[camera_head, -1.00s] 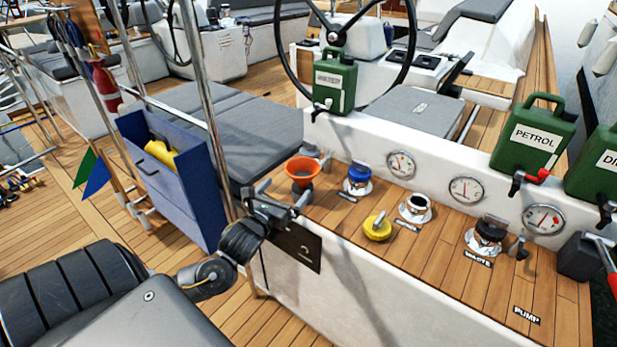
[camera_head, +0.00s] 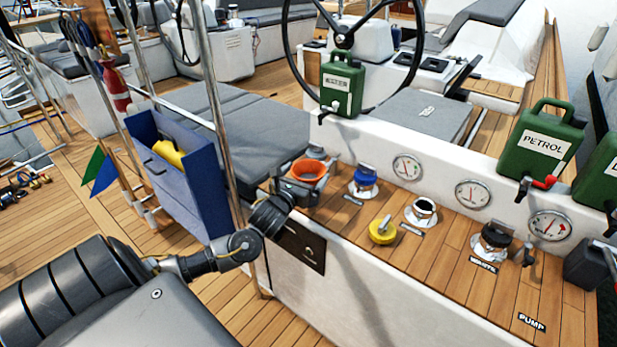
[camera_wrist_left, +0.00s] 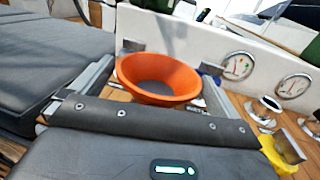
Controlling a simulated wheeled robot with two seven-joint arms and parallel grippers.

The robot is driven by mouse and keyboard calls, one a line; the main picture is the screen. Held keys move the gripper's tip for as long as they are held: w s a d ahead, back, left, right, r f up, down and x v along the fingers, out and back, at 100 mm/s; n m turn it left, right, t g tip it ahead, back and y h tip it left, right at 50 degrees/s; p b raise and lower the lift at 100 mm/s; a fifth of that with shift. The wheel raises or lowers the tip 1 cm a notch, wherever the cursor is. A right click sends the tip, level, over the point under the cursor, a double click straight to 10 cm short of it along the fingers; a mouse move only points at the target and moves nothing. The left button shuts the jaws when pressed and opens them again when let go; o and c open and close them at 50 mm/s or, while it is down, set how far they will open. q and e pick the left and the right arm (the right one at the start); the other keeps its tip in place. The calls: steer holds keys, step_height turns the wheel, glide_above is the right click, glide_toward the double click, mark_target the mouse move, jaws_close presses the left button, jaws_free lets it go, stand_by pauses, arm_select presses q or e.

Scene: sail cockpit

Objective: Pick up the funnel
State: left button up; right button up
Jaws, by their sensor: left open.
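The orange funnel (camera_head: 309,171) stands upright, mouth up, at the left end of the wooden deck ledge. In the left wrist view the funnel (camera_wrist_left: 158,77) sits between the two spread fingers of my left gripper (camera_wrist_left: 160,70). In the head view my left gripper (camera_head: 308,180) is open around the funnel, with one finger on each side. I cannot tell whether the fingers touch it. The funnel's lower part is hidden behind the gripper. My right gripper is not in view.
A blue-capped filler (camera_head: 365,180), a yellow cap (camera_head: 382,231), an open filler (camera_head: 422,211) and a black waste cap (camera_head: 494,238) stand along the ledge to the right. The green water can (camera_head: 340,83) is behind. A blue bag (camera_head: 190,185) hangs at the left.

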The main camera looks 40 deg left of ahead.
arm_select(q)
steer(key=shift+x, duration=1.25)
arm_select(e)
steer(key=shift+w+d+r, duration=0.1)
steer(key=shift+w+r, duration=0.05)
arm_select(q)
steer(key=c, duration=0.7)
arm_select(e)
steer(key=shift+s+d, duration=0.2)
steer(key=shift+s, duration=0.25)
